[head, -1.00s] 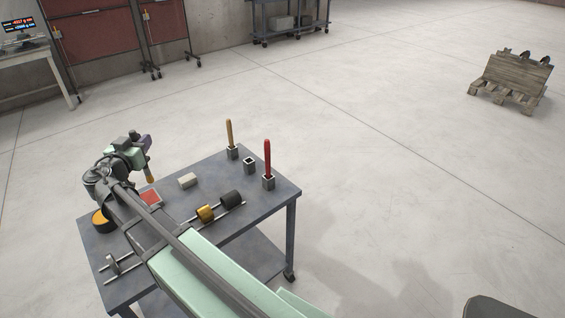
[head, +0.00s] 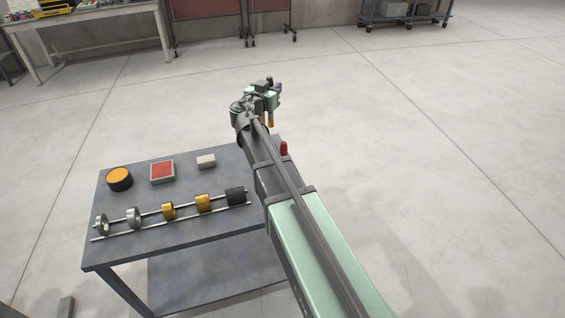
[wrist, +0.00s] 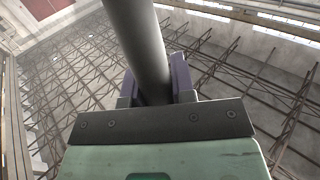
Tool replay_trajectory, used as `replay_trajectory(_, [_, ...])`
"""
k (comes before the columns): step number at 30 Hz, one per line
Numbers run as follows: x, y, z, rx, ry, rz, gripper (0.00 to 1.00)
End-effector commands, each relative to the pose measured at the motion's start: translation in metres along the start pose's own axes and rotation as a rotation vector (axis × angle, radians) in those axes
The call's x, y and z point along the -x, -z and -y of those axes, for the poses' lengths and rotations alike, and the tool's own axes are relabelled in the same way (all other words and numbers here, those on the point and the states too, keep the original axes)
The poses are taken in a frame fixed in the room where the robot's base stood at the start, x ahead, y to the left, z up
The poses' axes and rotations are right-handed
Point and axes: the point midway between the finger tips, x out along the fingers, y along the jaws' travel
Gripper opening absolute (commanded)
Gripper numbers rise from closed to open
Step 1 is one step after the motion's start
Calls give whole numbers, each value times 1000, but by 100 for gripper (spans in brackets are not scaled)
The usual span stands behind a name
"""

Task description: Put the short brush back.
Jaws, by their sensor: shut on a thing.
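My gripper (head: 277,90) is beyond the far right part of the table, raised. Its purple jaws (wrist: 154,85) are shut on a thick dark grey cylinder, which I take as the handle of the short brush (wrist: 138,40). In the head view a small orange-yellow end of the short brush (head: 270,122) hangs below the gripper. A red handle top (head: 283,148) shows just right of my arm. The holder blocks at the table's right end are hidden behind my arm.
The grey table (head: 187,240) holds an orange-topped round pot (head: 119,179), a red-topped square box (head: 162,172), a pale block (head: 206,161) and two rods with metal rings, gold collars and a black cylinder (head: 236,196). Open floor lies beyond and to the right.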

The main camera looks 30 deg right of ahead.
Motion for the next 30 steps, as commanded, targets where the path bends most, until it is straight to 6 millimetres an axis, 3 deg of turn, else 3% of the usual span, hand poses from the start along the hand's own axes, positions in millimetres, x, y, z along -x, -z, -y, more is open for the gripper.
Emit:
replay_trajectory(14, [-1,-150,0,0,-2,0,0])
replay_trajectory(17, [-1,-161,0,0,-2,0,0])
replay_trajectory(21, [-1,-159,0,0,-2,0,0])
replay_trajectory(27, [-1,-199,0,0,-2,0,0])
replay_trajectory(30, [-1,-203,0,0,-2,0,0])
